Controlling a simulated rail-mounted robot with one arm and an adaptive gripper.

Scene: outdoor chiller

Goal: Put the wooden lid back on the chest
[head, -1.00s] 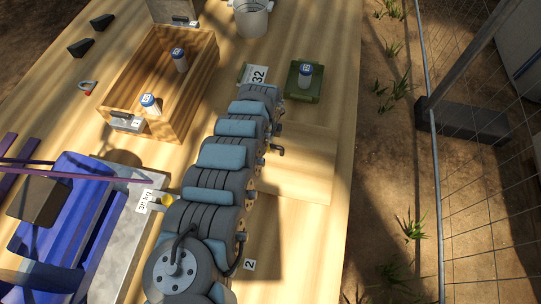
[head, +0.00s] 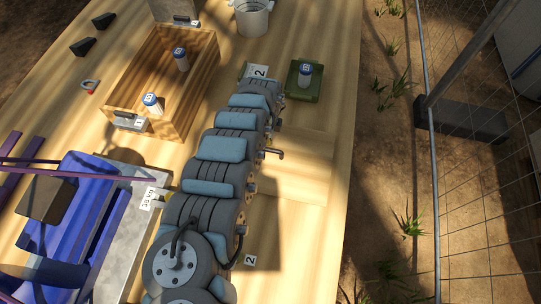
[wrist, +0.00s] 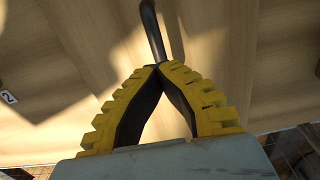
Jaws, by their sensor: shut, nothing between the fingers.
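The chest (head: 200,62) is an open wooden box on the table at the upper left in the head view, with two blue-capped bottles inside. A flat pale wooden panel (head: 306,172), seemingly the lid, lies on the table right of my arm, partly hidden by it. A dark bent handle (head: 275,153) sticks out beside my arm there. In the wrist view a dark curved bar (wrist: 151,25), likely this handle, runs to just behind my fingertips; contact cannot be told. My gripper (wrist: 156,68) is shut and empty, its yellow-backed fingers meeting at the tips. My arm hides it in the head view.
A blue-capped bottle (head: 305,75) stands on a green tray (head: 319,88) beyond the panel. A grey bucket (head: 252,18) is at the back. A blue bin (head: 60,225) is at the lower left. The table's right edge borders bare ground and a wire fence (head: 490,150).

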